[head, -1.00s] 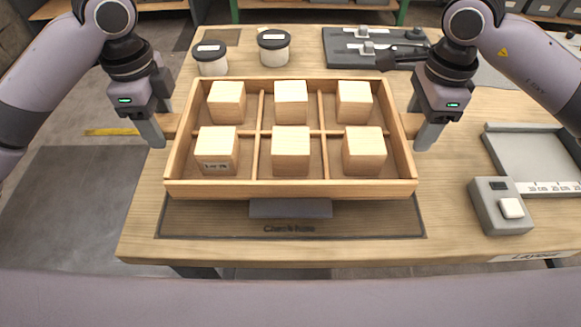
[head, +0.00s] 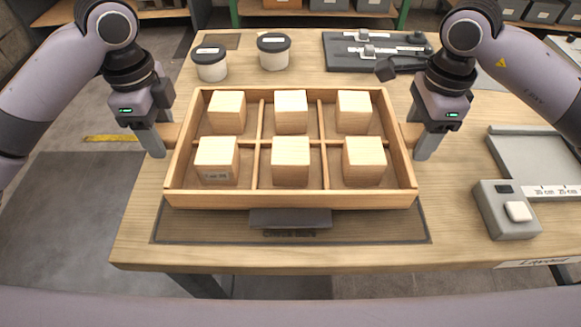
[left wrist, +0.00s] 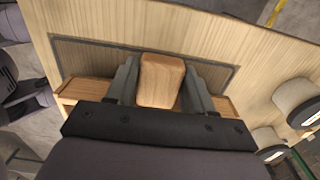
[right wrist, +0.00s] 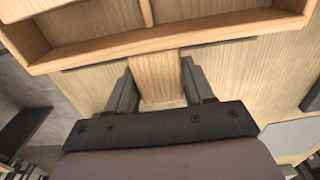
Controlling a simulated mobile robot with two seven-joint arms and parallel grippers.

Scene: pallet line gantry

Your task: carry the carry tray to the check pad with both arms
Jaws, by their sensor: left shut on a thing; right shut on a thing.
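The carry tray (head: 290,199) is a shallow wooden box with dividers and a pale wooden block in each of its compartments. One front block (head: 216,160) bears a label. My left gripper (head: 160,141) is shut on the tray's left handle (left wrist: 162,80). My right gripper (head: 420,141) is shut on the right handle (right wrist: 157,78). The tray looks level. The check pad (head: 380,229), a dark outlined rectangle, lies on the table under the tray; its front strip shows, with lettering partly covered. I cannot tell whether tray and pad touch.
Two dark-lidded white jars (head: 210,66) (head: 273,53) stand behind the tray. A dark board with metal tools (head: 375,52) lies at the back right. A grey box with a white button (head: 507,211) and a grey tray (head: 540,165) are at the right. The table's front edge is close to the pad.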

